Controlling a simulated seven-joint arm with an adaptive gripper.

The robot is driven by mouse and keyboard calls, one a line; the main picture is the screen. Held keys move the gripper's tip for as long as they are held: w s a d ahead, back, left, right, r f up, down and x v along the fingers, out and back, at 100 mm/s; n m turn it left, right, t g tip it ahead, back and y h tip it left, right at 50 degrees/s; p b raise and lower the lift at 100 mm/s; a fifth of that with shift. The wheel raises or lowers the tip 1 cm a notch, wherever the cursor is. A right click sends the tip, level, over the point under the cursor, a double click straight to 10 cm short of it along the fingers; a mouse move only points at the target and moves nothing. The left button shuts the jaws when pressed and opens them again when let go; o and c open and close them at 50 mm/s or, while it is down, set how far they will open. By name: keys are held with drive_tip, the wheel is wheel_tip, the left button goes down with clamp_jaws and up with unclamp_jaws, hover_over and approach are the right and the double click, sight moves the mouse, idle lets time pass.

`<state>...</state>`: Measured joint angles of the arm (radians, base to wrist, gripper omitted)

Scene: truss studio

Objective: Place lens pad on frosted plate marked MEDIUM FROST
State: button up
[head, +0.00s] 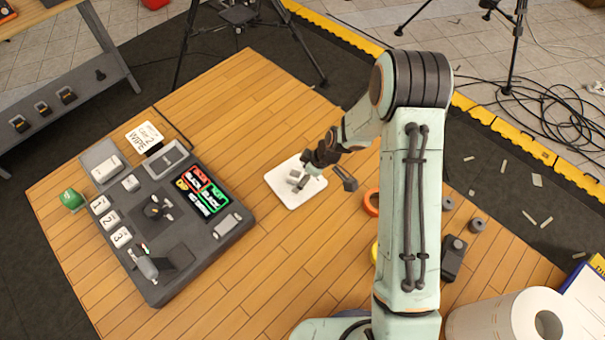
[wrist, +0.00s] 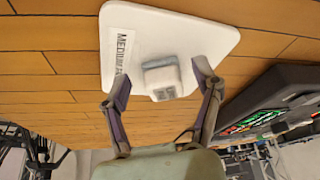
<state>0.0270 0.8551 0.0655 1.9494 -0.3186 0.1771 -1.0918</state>
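The frosted plate (head: 291,199) is a white rounded square lying on the wooden table. In the wrist view the plate (wrist: 200,27) carries a label (wrist: 122,50) of which "MEDIUM" reads. The lens pad (wrist: 161,77), a small block with a pale top and greyer sides, appears to rest on the plate, near its middle. My gripper (wrist: 157,88) is open, with one finger on each side of the pad and visible gaps between. In the head view my gripper (head: 318,168) is low over the plate and partly hides the pad.
A dark console (head: 165,235) with numbered blocks and lit labels stands left of the plate. An orange ring (head: 371,202) lies to the right, near my arm. A paper roll (head: 500,318) is at the front right. Bare table lies in front of the plate.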

drive_tip(key=s+d+r+m, duration=0.1)
drive_tip(key=s+d+r, duration=0.2)
drive_tip(key=r, duration=0.5)
drive_tip(key=s+d+r+m, duration=0.1)
drive_tip(key=s+d+r, duration=0.15)
drive_tip(key=r, duration=0.55)
drive_tip(key=s+d+r+m+g+h, duration=0.1)
drive_tip(key=s+r+m, duration=0.2)
drive_tip(key=s, duration=0.7)
drive_tip(key=s+d+r+m+h, duration=0.1)
drive_tip(key=s+r+m+h, duration=0.1)
drive_tip(key=s+r+m, duration=0.2)
drive_tip(key=s+m, duration=0.3)
drive_tip(key=s, duration=0.3)
drive_tip(key=shift+d+r+g, duration=0.25)
drive_tip(key=shift+g, duration=0.15)
